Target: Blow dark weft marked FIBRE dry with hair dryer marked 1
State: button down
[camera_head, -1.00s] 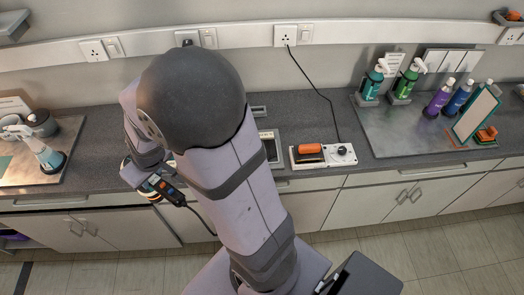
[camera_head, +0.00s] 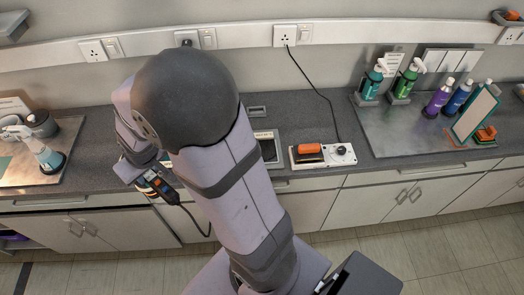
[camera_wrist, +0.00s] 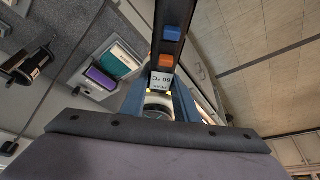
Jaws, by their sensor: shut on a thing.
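My gripper (camera_wrist: 160,88) is shut on the handle of a black hair dryer (camera_wrist: 168,30). The handle has a blue and an orange button and a white label that seems to read 60 °C. The number 1 is not readable. In the head view the hair dryer (camera_head: 163,189) is in front of the counter's edge, left of my arm, with its cord hanging down. My arm hides most of the gripper there. I cannot make out a dark weft marked FIBRE; a small black object (camera_wrist: 28,62) with an unreadable label shows at the left of the wrist view.
A white power strip (camera_head: 325,155) with an orange switch lies on the counter (camera_head: 320,110). Another spray bottle (camera_head: 48,155) stands at far left. Floor in front is clear.

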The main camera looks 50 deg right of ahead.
jog(key=shift+r, duration=0.2)
notch_tip(320, 180, up, 5)
jog(key=p, duration=0.4)
jog(key=shift+f, duration=0.2)
jog(key=s+f+b, duration=0.1)
jog(key=f, duration=0.2)
jog(key=s+f+b, duration=0.1)
jog(key=f, duration=0.2)
jog(key=s+f+b, duration=0.1)
jog(key=f+b, duration=0.1)
jog(key=f, duration=0.1)
jog(key=shift+s+f, duration=0.3)
jog(key=shift+d+r, duration=0.1)
